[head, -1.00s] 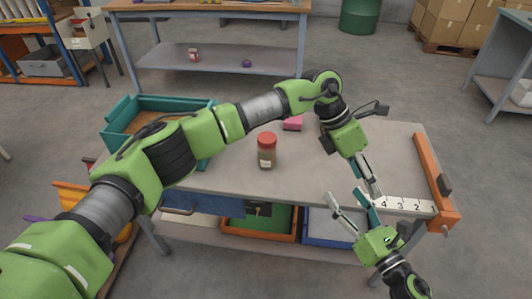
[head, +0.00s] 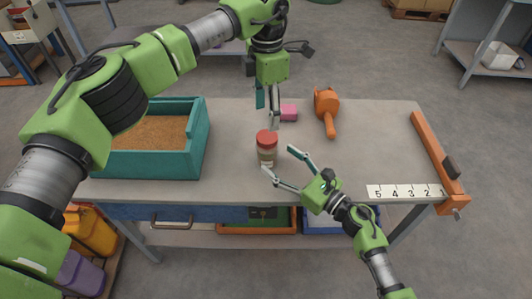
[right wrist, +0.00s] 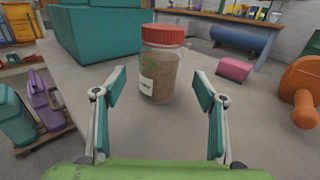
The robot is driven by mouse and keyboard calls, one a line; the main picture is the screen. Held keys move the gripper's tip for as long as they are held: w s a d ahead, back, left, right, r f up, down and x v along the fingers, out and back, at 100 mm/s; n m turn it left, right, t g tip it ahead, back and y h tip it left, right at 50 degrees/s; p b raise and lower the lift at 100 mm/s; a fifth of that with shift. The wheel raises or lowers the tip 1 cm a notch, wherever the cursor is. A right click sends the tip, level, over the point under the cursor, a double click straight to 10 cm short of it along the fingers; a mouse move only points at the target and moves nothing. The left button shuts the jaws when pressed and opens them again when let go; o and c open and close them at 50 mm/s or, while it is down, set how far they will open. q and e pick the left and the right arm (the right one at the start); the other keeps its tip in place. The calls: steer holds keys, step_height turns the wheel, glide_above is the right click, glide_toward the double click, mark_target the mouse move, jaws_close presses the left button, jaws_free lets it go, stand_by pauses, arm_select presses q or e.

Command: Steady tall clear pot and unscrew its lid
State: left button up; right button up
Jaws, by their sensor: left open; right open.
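The tall clear pot (head: 267,156) stands upright on the table, with brown contents, a white label and a red lid (head: 266,137) on top. In the right wrist view the pot (right wrist: 161,75) is ahead, between and beyond the fingertips, with its red lid (right wrist: 163,35) in full view. My right gripper (head: 277,166) is open, low on the pot's right, its fingers pointing at the pot; the pot looks free of them. My left gripper (head: 267,112) is open and points down just above and behind the lid. I cannot tell whether its fingertips touch the lid.
A teal box (head: 199,145) of brown grain stands left of the pot. A pink block (head: 288,112) and an orange tool (head: 327,112) lie behind right. A numbered strip (head: 392,191) and an orange rail (head: 437,160) are at the right edge. The table's right middle is clear.

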mark_target(275, 157)
arm_select(q)
steer(key=shift+s+d+r, duration=0.1)
arm_select(e)
steer(key=x, duration=0.5)
steer(key=shift+w, duration=0.1)
steer(key=shift+w+a, duration=0.4)
